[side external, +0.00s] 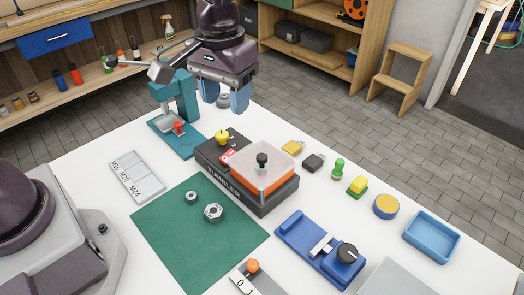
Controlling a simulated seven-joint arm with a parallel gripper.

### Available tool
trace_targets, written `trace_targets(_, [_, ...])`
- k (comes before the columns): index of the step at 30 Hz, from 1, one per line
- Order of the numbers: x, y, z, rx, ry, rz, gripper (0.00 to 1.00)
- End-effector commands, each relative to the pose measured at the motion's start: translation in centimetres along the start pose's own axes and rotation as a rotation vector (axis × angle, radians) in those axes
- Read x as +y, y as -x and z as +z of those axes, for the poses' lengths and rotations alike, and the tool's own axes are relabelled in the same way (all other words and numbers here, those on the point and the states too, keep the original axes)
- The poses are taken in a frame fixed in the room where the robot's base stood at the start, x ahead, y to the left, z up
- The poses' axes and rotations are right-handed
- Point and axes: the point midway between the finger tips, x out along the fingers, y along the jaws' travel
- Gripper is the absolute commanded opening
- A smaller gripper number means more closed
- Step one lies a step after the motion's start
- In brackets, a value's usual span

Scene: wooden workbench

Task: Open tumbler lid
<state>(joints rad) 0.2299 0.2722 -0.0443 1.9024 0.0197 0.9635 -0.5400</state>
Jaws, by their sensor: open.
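The tumbler (222,174) is a dark box labelled TUMBLER in the middle of the white table. A yellow knob (222,137) and a red label are on the box's left part. My gripper (224,100) has blue fingers, spread open and pointing down. It is above and behind the tumbler, near the teal press, apart from the lid. A small grey piece shows between or behind the fingers; I cannot tell which.
A teal press (178,98) stands left of my gripper. A green mat (180,240) with two nuts, a labelled tray (137,176), a blue fixture (310,245) and a blue bin (432,237) surround the tumbler. Several small stamps and blocks lie to its right.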

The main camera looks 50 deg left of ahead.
Motion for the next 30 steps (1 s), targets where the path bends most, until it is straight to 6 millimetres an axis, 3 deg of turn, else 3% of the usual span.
trace_targets(3, [2.6,-2.3,-2.1,-0.032,0.154,-0.017,0.50])
trace_targets(6, [3.9,-2.6,-3.6,-0.025,0.304,-0.013,0.50])
trace_targets(10, [4.4,-1.5,-4.5,-0.003,0.448,0.005,0.50])
trace_targets(17, [4.2,-2.4,-4.4,-0.007,0.533,-0.001,0.50])
trace_targets(30, [4.2,-10.9,-4.3,-0.010,0.531,-0.003,0.50])
